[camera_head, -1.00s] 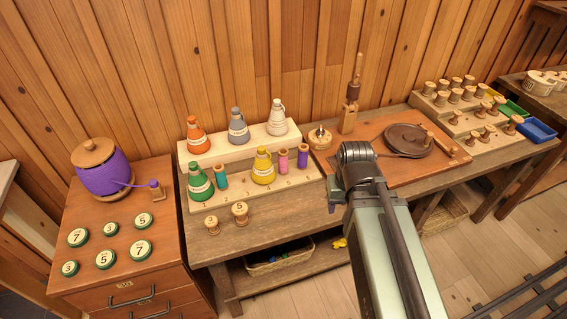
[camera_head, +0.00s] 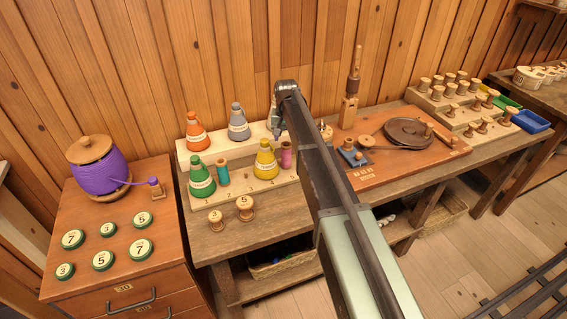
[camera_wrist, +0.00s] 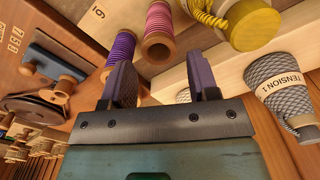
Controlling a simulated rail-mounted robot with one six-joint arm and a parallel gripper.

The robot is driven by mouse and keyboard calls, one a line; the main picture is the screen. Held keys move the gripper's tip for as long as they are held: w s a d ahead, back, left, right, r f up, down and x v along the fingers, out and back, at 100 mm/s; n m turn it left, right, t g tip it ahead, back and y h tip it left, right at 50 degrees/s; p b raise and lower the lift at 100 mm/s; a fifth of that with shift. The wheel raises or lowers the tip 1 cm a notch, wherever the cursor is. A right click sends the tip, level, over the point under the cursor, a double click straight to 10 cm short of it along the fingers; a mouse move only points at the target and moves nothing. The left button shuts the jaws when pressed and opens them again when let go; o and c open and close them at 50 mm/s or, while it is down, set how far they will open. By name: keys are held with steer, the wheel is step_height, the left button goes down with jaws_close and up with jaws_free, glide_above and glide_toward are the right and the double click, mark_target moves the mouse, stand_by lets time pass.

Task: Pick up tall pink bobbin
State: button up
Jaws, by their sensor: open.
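The pink bobbin (camera_head: 286,155) stands in the front row of the light wooden rack (camera_head: 262,190), just right of the yellow cone; my arm covers part of the area beside it. In the wrist view the pink bobbin (camera_wrist: 158,30) lies beyond my fingertips, in line with the gap between them. My gripper (camera_wrist: 163,72) is open, with nothing between its two purple-grey fingers. The purple bobbin (camera_wrist: 121,47) is close beside the pink one, partly behind the left finger; my arm hides it in the head view.
The yellow cone (camera_head: 265,160) is close to the pink bobbin. A grey cone (camera_wrist: 282,88) is near the right finger in the wrist view. Green, orange and grey cones and a teal bobbin (camera_head: 222,171) stand left on the rack. Two small spools (camera_head: 230,212) stand in front.

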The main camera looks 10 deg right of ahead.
mark_target(286, 150)
step_height(286, 150, down, 8)
steer(key=b, duration=0.6)
steer(key=shift+w+d, duration=0.15)
steer(key=shift+r, duration=0.3)
steer(key=c, duration=0.7)
steer(key=shift+r+p, duration=0.15)
steer(key=shift+p, duration=0.15)
